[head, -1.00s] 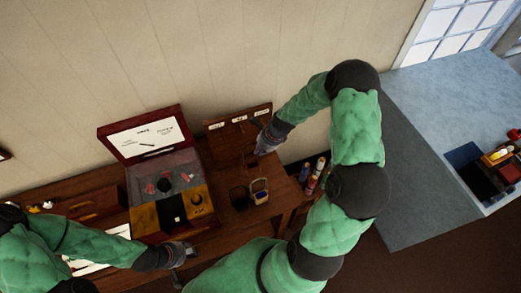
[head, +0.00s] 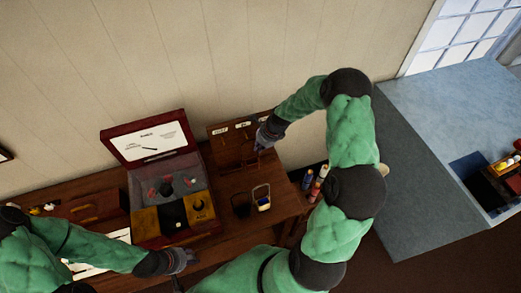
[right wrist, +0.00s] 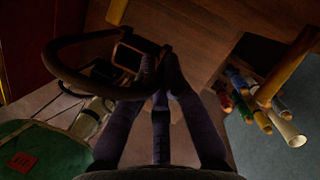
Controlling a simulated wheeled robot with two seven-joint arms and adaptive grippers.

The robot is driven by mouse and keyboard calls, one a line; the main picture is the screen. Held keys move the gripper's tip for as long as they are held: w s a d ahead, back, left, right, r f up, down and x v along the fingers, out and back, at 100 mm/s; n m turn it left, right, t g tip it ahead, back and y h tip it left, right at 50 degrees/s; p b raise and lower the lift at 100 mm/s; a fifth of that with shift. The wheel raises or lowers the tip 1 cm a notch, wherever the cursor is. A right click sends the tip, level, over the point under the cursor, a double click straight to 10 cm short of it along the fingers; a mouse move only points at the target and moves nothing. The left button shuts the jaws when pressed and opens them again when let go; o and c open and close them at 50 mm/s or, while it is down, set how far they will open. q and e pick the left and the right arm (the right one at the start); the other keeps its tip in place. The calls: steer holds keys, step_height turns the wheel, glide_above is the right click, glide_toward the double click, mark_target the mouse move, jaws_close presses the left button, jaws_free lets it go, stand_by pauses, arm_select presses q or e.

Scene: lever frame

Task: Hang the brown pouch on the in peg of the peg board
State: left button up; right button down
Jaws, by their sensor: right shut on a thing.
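The peg board (head: 220,140) is a brown wooden board with white labels, standing against the wall at the back; the label words are too small to read. My right gripper (head: 260,146) is in front of its right part. In the right wrist view my right gripper (right wrist: 160,85) is shut on a brown looped strap (right wrist: 65,75), which appears to be the brown pouch's handle. The pouch's body cannot be told apart clearly, and the pegs are hard to make out. My left gripper (head: 185,262) is low in the head view, away from the board; its fingers are unclear.
A small basket with a raised handle (head: 262,205) and a dark container (head: 241,207) stand on the table below the board. An open red case (head: 160,215) stands to the left. Several bottles (head: 315,182) are to the right, near my right arm.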

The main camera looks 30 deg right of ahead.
steer(key=shift+w+d+f+b, duration=0.2)
steer(key=shift+w+b, duration=0.05)
steer(key=shift+w, duration=0.5)
steer(key=shift+w+d+f+b, duration=0.15)
steer(key=shift+w+f+b, duration=0.1)
steer(key=shift+w, duration=0.5)
steer(key=shift+w+d+f+b, duration=0.2)
steer(key=shift+w, duration=0.55)
steer(key=c, duration=1.3)
jaws_free()
steer(key=shift+o, duration=0.2)
steer(key=v, duration=1.2)
